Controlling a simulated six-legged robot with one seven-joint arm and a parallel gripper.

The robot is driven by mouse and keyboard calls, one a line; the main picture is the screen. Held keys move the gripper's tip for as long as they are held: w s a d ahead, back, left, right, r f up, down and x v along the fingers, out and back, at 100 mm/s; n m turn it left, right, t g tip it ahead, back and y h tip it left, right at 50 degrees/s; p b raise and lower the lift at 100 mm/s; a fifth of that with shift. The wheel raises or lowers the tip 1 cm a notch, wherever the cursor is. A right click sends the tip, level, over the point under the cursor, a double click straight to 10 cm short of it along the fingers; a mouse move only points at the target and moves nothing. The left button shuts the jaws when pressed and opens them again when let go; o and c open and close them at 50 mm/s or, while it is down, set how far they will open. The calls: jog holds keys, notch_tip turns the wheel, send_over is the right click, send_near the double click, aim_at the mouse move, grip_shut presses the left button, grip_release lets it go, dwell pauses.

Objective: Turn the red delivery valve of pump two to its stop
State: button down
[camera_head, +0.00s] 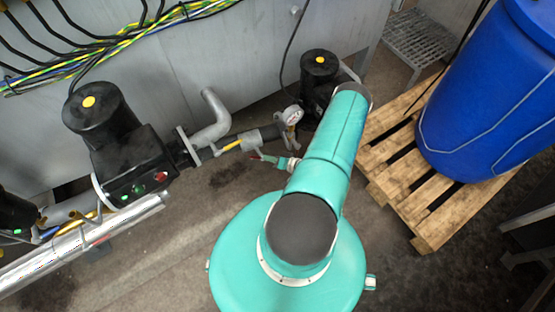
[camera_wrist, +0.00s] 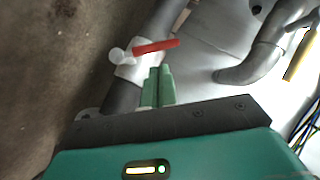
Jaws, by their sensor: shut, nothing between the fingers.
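The red valve lever (camera_wrist: 157,46) shows in the wrist view, lying nearly level above my fingertips in the picture. It sits at a pale valve body (camera_wrist: 133,70) on a dark pipe. My gripper (camera_wrist: 160,69) is shut and empty. Its two green fingers lie together, just below the lever in the picture; I cannot tell whether they touch it. I cannot tell whether this is the same valve.
A large black pump (camera_head: 105,135) stands left, and a smaller black pump (camera_head: 319,68) stands behind my arm. A grey elbow pipe (camera_head: 211,120) runs near the wall. A blue barrel (camera_head: 490,100) stands on a wooden pallet (camera_head: 430,225) at right. Bare floor (camera_head: 175,250) lies in front.

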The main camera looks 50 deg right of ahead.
aim_at(257, 158)
jog(key=x, duration=0.4)
